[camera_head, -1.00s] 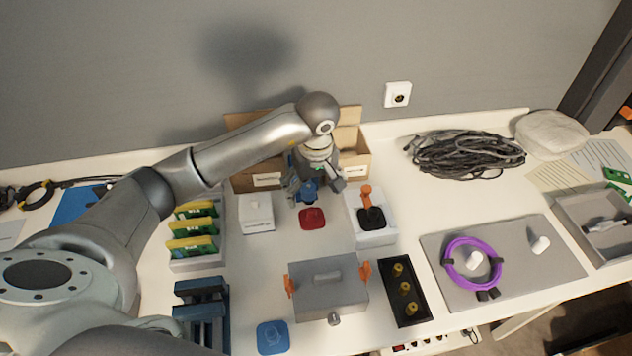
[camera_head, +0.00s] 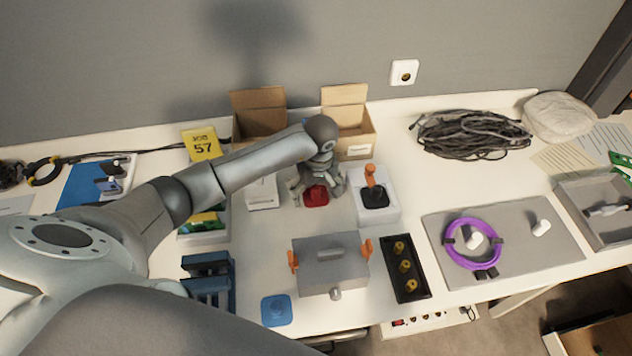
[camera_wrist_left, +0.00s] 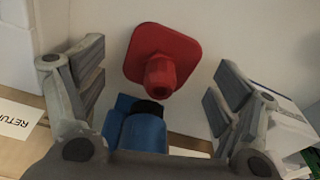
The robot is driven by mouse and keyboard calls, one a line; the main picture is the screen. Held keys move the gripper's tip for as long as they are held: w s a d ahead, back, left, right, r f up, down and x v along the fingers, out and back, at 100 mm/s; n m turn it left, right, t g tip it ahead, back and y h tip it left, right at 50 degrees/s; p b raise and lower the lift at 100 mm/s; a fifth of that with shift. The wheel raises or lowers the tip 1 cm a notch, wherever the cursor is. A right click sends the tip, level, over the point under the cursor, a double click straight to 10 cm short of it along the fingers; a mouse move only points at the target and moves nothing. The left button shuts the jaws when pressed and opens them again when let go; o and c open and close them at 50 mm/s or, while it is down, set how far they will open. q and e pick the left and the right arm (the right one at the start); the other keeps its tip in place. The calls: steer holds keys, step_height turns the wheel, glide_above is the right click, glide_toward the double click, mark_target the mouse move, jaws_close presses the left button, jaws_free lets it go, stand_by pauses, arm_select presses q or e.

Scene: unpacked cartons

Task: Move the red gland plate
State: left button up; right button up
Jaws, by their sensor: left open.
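The red gland plate (camera_head: 316,196) lies on the white table between a small white box and a joystick box. In the left wrist view it shows as a rounded square plate with a raised red gland (camera_wrist_left: 160,60). My left gripper (camera_head: 317,190) is open over the plate, with its fingers to either side. In the wrist view the open fingers (camera_wrist_left: 160,78) flank the gland with gaps on both sides. A blue part with a black ring (camera_wrist_left: 140,128) shows between the fingers; I cannot tell what it belongs to. My right gripper is not in view.
The white box (camera_head: 262,192) stands left of the plate, and the joystick box (camera_head: 376,208) right. Open cartons (camera_head: 357,147) stand behind. A grey box with orange latches (camera_head: 330,275) and a black tray (camera_head: 404,272) are in front. The table between plate and grey box is clear.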

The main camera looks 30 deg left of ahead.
arm_select(q)
steer(key=shift+f, duration=0.1)
steer(key=c, duration=1.1)
steer(key=shift+s, duration=0.15)
steer(key=c, duration=0.3)
